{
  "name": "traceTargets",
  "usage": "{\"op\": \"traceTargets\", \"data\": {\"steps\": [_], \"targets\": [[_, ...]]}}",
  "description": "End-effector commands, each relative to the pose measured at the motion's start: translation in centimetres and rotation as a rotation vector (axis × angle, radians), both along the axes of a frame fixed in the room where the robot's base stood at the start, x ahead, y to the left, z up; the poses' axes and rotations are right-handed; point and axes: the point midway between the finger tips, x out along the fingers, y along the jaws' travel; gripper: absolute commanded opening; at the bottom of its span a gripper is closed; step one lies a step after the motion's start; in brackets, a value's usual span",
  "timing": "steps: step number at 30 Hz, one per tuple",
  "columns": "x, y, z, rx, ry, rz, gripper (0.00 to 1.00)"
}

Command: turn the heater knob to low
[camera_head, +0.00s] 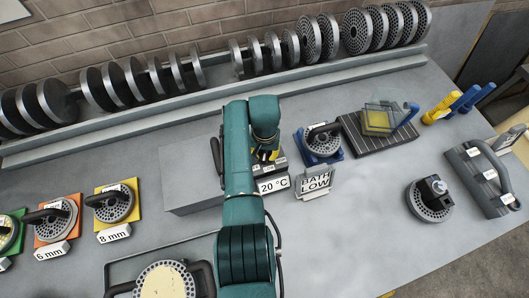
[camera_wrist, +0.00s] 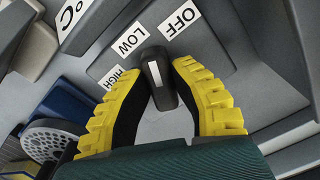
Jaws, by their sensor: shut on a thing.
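The heater knob (camera_wrist: 155,78) is black with a white pointer line. In the wrist view it stands between the yellow-padded fingers of my gripper (camera_wrist: 160,100), which is shut on it. The knob's tip points between the LOW label (camera_wrist: 130,40) and the OFF label (camera_wrist: 180,19). The HIGH label (camera_wrist: 112,78) is left of the knob. In the head view my gripper (camera_head: 264,155) is over the heater unit's panel behind a 20 °C sign (camera_head: 272,186), and the arm hides the knob there.
A grey box (camera_head: 185,177) lies left of my arm. Discs on coloured plates (camera_head: 113,204) stand at left; racked discs line the back.

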Motion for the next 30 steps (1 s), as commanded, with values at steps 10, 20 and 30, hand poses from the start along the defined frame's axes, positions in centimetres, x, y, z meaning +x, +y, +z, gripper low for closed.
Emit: {"op": "traceTargets", "data": {"steps": [10,20,30], "targets": [[-0.16,-0.11,-0.38,0.001,0.004,0.278,0.0],[-0.15,-0.16,-0.39,0.001,0.004,0.422,0.0],[-0.15,-0.17,-0.39,0.001,0.004,0.452,0.0]]}}
